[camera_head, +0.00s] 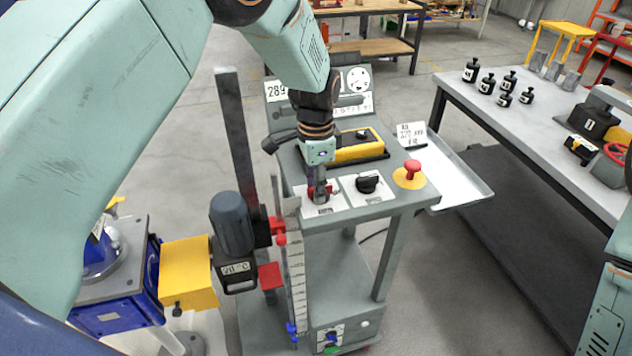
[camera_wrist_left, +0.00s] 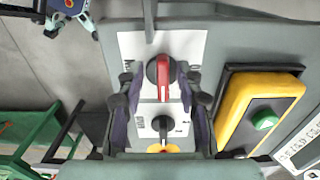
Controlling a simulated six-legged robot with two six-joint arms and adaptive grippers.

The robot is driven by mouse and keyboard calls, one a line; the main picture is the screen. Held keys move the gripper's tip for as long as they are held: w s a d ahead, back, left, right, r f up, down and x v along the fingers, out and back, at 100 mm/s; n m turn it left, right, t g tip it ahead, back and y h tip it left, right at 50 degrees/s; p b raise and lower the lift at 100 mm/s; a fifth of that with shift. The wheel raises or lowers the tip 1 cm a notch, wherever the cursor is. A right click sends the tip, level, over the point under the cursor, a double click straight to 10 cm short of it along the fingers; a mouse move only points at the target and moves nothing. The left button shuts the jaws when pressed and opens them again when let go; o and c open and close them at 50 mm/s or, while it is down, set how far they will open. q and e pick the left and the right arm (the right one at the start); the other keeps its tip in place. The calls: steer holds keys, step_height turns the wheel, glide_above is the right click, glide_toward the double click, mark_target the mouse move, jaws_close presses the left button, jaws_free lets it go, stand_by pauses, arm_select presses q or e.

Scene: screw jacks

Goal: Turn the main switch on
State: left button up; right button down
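The main switch, a red rotary handle (camera_wrist_left: 163,78) on a black base, sits on a white plate (camera_wrist_left: 190,45). In the wrist view the handle's long side runs up and down the picture. My left gripper (camera_head: 318,195) points down over this switch on the console top. In the wrist view its two fingers (camera_wrist_left: 162,88) stand on either side of the handle, open, with a visible gap on each side. In the head view the gripper hides most of the red switch (camera_head: 313,192). My right gripper is not in view; only part of that arm shows at the right edge.
A black rotary switch (camera_head: 367,182) and a red mushroom button (camera_head: 412,170) are right of the red switch. A yellow-and-black box (camera_head: 357,148) lies behind them. A column with a grey motor (camera_head: 232,225) stands left of the console. A workbench (camera_head: 540,125) is at right.

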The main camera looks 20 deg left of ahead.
arm_select(q)
steer(key=shift+a, duration=0.15)
steer(key=shift+c, duration=0.4)
steer(key=shift+w+d+f, duration=0.15)
steer(key=shift+w+d, duration=0.05)
steer(key=shift+w, duration=0.05)
steer(key=c, duration=0.4)
steer(key=shift+s, duration=0.1)
jaws_close()
